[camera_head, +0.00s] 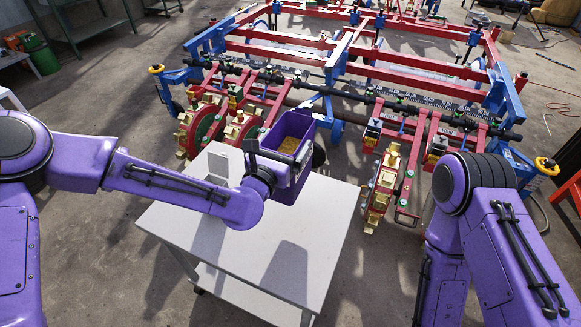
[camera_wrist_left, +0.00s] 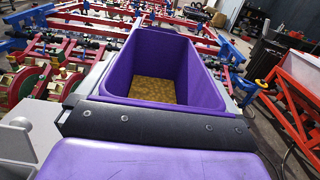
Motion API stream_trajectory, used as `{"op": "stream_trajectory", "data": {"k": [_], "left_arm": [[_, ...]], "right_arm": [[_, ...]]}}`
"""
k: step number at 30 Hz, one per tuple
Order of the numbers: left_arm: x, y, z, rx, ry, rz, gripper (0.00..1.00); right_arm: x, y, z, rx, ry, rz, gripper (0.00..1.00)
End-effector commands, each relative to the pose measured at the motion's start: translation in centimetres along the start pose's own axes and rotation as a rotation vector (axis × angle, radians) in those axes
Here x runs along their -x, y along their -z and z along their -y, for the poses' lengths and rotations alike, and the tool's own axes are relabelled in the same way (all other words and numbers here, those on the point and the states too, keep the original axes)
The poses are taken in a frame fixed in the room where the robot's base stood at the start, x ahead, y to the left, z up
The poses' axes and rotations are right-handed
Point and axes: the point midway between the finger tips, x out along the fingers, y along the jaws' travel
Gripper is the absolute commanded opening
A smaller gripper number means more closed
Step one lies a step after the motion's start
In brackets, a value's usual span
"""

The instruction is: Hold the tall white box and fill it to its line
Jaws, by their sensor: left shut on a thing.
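My left gripper (camera_head: 262,163) is shut on the wall of a purple open-topped bin (camera_head: 296,127) and holds it over the back edge of a white cart (camera_head: 290,250). A dark gripper bar (camera_wrist_left: 150,123) lies along the bin's near wall in the left wrist view. Yellow-brown grain (camera_wrist_left: 153,91) covers the bottom of the bin. A pale grey-white box-like thing (camera_head: 217,164) stands on the cart, left of the bin; my arm partly hides it, and I cannot see a line on it. My right arm shows at the right, but its gripper is out of view.
A large red and blue planter frame (camera_head: 330,50) with gold-toothed wheels (camera_head: 382,183) stands just behind the cart. The cart's front top is clear. A green bin (camera_head: 40,55) and dark bench (camera_head: 85,22) stand far left. Red machinery (camera_wrist_left: 298,85) shows in the wrist view.

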Motion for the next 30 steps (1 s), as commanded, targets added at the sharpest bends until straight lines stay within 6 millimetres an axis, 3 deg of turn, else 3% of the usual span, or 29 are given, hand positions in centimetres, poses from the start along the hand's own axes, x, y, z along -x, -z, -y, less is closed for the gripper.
{"op": "stream_trajectory", "data": {"k": [6,12,30], "left_arm": [[-3.1,-1.8,-2.7,0.000,-0.002,0.007,0.09],[-4.7,-2.8,-4.0,0.000,-0.001,0.005,0.09],[-4.3,-2.6,-4.4,-0.003,-0.013,0.002,0.09]], "right_arm": [[-0.8,-0.3,0.1,0.000,0.000,0.000,0.43],[-1.1,-0.5,0.1,0.000,0.000,0.000,0.43],[-1.1,-0.5,0.1,0.000,0.000,0.000,0.43]]}}
